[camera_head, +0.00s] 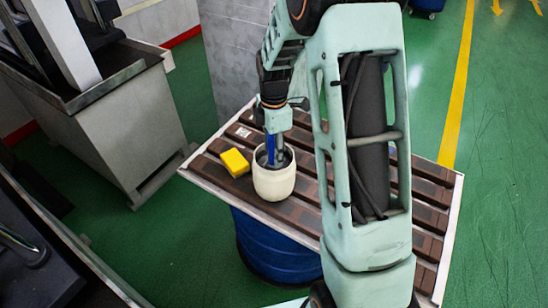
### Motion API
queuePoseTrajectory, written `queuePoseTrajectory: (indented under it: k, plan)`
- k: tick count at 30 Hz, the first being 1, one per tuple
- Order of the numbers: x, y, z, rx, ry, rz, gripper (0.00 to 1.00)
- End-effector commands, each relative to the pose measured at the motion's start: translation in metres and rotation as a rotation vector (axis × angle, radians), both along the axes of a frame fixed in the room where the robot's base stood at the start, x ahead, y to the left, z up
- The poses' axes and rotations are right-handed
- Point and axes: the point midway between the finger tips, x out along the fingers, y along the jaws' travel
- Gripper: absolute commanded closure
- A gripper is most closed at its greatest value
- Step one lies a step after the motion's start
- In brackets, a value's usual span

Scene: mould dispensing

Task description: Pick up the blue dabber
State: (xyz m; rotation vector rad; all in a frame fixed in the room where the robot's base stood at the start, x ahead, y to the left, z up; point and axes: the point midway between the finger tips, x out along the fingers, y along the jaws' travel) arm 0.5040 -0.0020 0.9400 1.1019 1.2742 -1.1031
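A white cup (274,182) stands upright on the brown slatted table (312,206). A blue upright thing, which looks like the blue dabber (269,146), shows just above the cup's rim, its lower end inside the cup. My gripper (277,152) points down over the cup, with its fingertips at or within the opening, right beside the blue dabber. The fingers are small and partly hidden, so I cannot tell whether they touch or hold the dabber. My arm covers the right side of the table.
A yellow block (235,162) lies on the table just left of the cup. A blue drum (272,245) stands under the table. A grey machine cabinet (135,115) stands at the left, and a grey pillar (236,50) behind. Green floor is open at the right.

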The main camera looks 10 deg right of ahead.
Motion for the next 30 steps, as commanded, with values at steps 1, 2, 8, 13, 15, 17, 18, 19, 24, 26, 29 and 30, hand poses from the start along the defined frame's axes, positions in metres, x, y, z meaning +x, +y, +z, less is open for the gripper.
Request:
queuePoseTrajectory:
  k: [1, 2, 8, 13, 15, 17, 18, 19, 24, 26, 29, 30]
  plan:
    - [0.0, 0.0, 0.0, 0.0, 0.0, 0.0, 0.64]
    - [0.0, 0.0, 0.0, 0.0, 0.0, 0.0, 0.68]
    - [0.0, 0.0, 0.0, 0.0, 0.0, 0.0, 0.9]
    - [0.0, 0.0, 0.001, 0.0, -0.001, 0.0, 1.0]
    - [0.0, 0.0, 0.001, 0.0, -0.001, 0.0, 1.0]
    - [0.0, 0.0, 0.001, 0.0, -0.001, 0.0, 1.0]
    - [0.0, 0.0, 0.001, 0.0, -0.001, 0.0, 1.0]
    - [0.0, 0.0, 0.002, 0.0, -0.001, 0.0, 1.0]
    - [0.001, 0.0, 0.012, 0.0, -0.003, 0.0, 1.0]
    - [0.001, 0.0, 0.02, 0.001, -0.004, 0.0, 1.0]
    - [-0.001, 0.0, 0.035, 0.001, -0.004, 0.0, 1.0]
    - [-0.005, 0.0, 0.039, 0.001, -0.004, 0.0, 1.0]
